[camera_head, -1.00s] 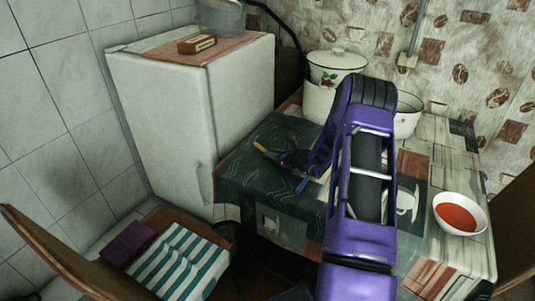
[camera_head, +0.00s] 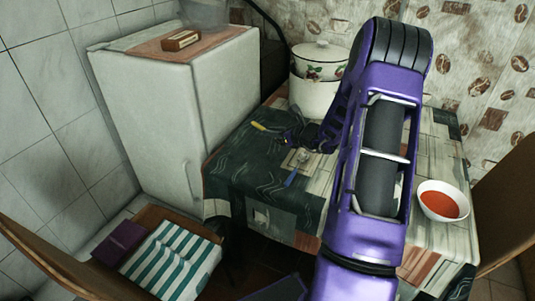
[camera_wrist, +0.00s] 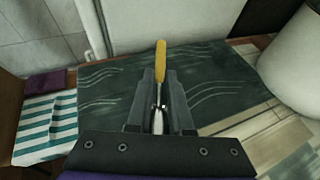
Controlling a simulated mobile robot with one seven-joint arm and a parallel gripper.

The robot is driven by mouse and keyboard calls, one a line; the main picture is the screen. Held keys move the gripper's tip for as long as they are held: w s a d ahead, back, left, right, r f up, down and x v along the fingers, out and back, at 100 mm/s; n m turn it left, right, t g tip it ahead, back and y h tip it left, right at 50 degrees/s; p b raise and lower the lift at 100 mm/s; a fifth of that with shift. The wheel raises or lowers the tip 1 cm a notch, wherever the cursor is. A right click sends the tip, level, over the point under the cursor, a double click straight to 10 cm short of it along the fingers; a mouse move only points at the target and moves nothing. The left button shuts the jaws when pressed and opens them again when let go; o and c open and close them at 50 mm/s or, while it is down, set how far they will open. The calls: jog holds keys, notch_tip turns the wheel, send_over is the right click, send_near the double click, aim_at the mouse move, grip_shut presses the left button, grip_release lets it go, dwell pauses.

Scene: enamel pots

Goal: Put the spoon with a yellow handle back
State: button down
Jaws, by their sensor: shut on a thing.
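The spoon with the yellow handle (camera_head: 261,126) is held in my gripper (camera_head: 287,135), over the dark green part of the tablecloth. In the wrist view its yellow handle (camera_wrist: 160,60) points forward past the fingertips, and a metal part shows between the fingers of my gripper (camera_wrist: 160,88). The far end of the spoon is hidden by the gripper. My gripper is shut on it. I cannot tell exactly how high the spoon is above the table (camera_head: 250,182).
A lidded white pot (camera_head: 316,94) stands behind my gripper, and shows at right in the wrist view (camera_wrist: 296,62). A bowl of red soup (camera_head: 443,202) is at right. A fridge (camera_head: 150,125) stands at left.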

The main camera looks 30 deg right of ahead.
jog(key=b, duration=0.1)
send_over(275, 163)
notch_tip(275, 163, down, 5)
jog(key=shift+a+f, duration=0.1)
jog(key=shift+f, duration=0.05)
jog(key=shift+f+b, duration=0.35)
jog(key=shift+f, duration=1.95)
jog(key=shift+f, duration=0.1)
jog(key=shift+f, duration=0.15)
jog(key=c, duration=0.8)
grip_release()
